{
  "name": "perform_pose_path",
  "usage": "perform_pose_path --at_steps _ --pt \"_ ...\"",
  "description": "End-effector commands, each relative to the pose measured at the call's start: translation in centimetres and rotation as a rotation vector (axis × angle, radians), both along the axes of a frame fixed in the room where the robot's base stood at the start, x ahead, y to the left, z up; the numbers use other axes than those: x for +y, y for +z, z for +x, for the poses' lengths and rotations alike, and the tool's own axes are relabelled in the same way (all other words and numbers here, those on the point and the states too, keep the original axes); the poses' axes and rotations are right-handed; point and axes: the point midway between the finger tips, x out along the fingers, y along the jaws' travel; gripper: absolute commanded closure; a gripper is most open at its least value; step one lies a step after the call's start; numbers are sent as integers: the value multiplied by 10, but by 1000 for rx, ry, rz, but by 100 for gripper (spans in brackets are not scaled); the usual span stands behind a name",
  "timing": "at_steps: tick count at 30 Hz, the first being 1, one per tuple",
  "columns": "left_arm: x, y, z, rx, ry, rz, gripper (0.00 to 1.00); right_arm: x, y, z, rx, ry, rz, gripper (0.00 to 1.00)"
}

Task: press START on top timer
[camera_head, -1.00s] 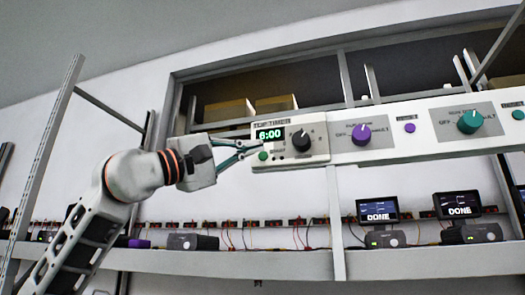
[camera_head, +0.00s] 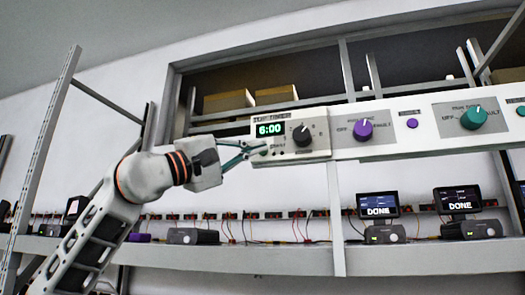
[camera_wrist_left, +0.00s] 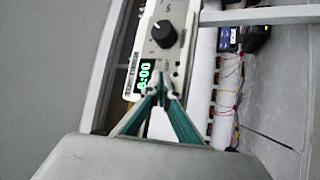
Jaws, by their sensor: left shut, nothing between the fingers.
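The top timer (camera_head: 315,147) is a white box at the left end of the upper panel. Its green display (camera_head: 270,129) reads 6:00, with a black knob (camera_head: 302,136) to the right. The green START button, below the display, is mostly hidden behind my fingertips. My left gripper (camera_head: 262,147) is shut and empty, its teal fingers pointing right at the button area. In the left wrist view the closed fingertips (camera_wrist_left: 161,90) overlap the timer face beside the display (camera_wrist_left: 145,75). I cannot tell whether they touch the button. My right gripper is not in view.
The same panel carries a purple knob (camera_head: 363,130), a purple button (camera_head: 412,123) and a teal knob (camera_head: 474,118) to the right. A lower shelf (camera_head: 430,260) holds devices with screens reading DONE (camera_head: 378,205). Cardboard boxes (camera_head: 228,101) sit behind the panel.

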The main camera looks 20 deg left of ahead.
Motion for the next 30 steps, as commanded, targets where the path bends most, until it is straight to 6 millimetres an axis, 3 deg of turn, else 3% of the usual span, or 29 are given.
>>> perform_pose_path --at_steps 30 --pt "0 1 8 2 0 0 100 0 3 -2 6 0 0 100"
